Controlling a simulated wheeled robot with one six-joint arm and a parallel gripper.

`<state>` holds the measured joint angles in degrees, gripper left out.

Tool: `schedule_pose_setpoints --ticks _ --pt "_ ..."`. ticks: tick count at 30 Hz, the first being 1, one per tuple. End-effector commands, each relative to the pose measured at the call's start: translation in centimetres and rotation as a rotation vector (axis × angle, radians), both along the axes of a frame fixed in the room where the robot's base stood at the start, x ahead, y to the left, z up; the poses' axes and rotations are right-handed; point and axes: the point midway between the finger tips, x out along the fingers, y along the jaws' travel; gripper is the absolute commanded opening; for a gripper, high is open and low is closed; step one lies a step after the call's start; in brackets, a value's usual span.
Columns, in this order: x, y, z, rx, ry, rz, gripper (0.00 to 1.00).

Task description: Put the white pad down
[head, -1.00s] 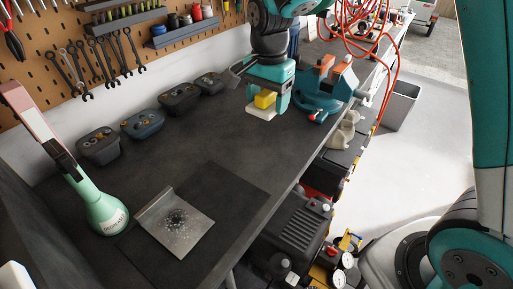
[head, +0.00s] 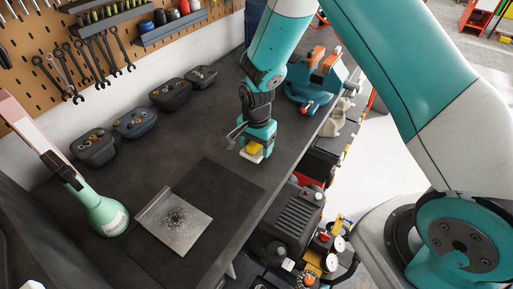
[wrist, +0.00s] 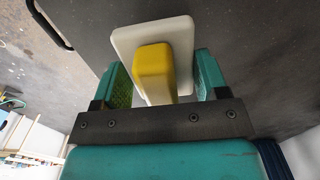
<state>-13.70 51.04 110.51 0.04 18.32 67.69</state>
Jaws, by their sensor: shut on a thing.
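The white pad (head: 251,157) is a flat white slab with a yellow block-like grip (head: 254,149) on it. My gripper (head: 256,146) is shut on the pad by this grip, near the right edge of the bench. In the wrist view the pad (wrist: 123,42) and its yellow grip (wrist: 153,72) sit between the two green fingers of the gripper (wrist: 162,80). I cannot tell whether the pad's underside touches the bench or hangs just above it.
The dark workbench (head: 185,140) has a darker mat with a metal dustpan-like plate (head: 178,222) holding specks. Several small bins (head: 171,93) line the wall. A teal vise (head: 312,88) stands behind. Bare bench lies left of my gripper.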

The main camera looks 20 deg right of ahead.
Motion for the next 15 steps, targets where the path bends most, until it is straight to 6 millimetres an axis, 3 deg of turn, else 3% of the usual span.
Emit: schedule_pose_setpoints --ticks 6,15 --pt "0.0 0.0 -2.7 0.0 0.002 0.0 0.48" --pt "0.0 0.0 -3.0 0.0 0.0 0.0 0.48"
